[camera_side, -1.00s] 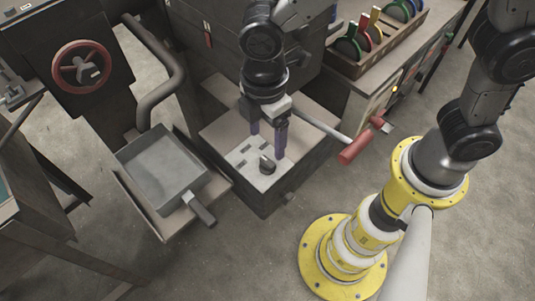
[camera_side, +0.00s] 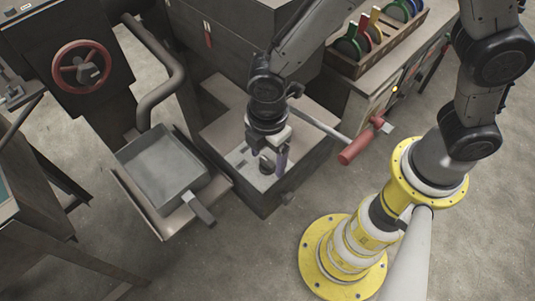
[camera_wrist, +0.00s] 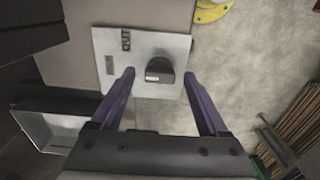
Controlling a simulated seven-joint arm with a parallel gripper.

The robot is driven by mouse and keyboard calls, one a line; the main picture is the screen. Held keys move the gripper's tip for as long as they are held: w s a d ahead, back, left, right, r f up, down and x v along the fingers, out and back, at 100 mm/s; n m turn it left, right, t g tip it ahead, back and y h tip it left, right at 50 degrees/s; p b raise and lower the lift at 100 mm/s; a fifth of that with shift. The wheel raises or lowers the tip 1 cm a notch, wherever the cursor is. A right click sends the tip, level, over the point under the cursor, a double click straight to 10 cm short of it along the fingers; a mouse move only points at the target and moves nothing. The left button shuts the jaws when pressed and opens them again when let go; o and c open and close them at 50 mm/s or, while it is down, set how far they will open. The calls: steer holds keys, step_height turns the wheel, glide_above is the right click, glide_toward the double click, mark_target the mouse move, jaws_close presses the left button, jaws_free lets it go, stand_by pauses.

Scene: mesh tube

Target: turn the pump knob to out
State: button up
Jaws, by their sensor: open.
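The pump knob (camera_wrist: 160,71) is a dark round knob with a raised grip, set on a light plate (camera_wrist: 112,38). The plate carries the word OUT and a second label beside it that is hard to read. In the side view the knob (camera_side: 267,165) sits on top of the dark box, partly hidden by my gripper. My gripper (camera_wrist: 160,78) is open in the wrist view, with one purple finger on each side of the knob and space between. In the side view my gripper (camera_side: 268,166) points down over the plate, its fingers low around the knob.
A lever with a red handle (camera_side: 355,149) sticks out to the right of the box. A grey pan (camera_side: 163,172) stands to the left, below a red wheel (camera_side: 82,67). A rack of coloured discs (camera_side: 376,40) stands at the back right.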

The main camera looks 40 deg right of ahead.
jaws_close()
stand_by(0.3)
steer(key=shift+m, duration=0.3)
steer(key=m, duration=0.4)
steer(key=shift+r+m, duration=0.1)
steer(key=shift+m, duration=2.6)
jaws_free()
